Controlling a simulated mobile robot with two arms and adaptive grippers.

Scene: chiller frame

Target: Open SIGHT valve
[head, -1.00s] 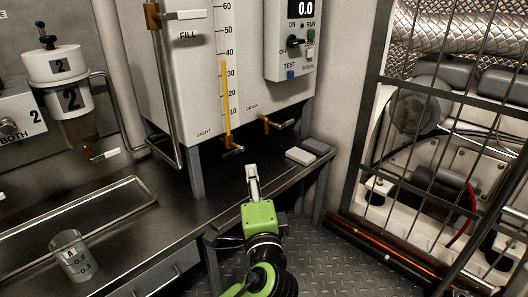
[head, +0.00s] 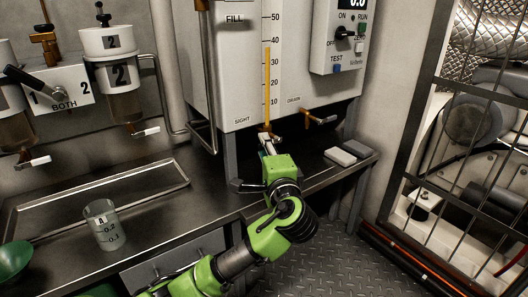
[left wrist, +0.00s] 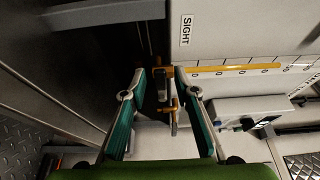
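The SIGHT valve (head: 267,133) is the orange fitting under the yellow gauge tube on the white tank, with a small pale lever. My left gripper (head: 267,148) is right below and in front of it, and its fingertips overlap the lever in the head view. In the left wrist view, the left gripper (left wrist: 168,89) is open, with the SIGHT valve (left wrist: 163,75) between its two fingers. Whether a finger touches the lever I cannot tell. My right gripper is not in view.
The orange DRAIN valve (head: 317,119) is close by on the right and also shows beyond the fingers in the left wrist view (left wrist: 173,106). The steel bench (head: 215,190) is below. A beaker (head: 103,224) stands at left. A barred frame (head: 425,120) is at right.

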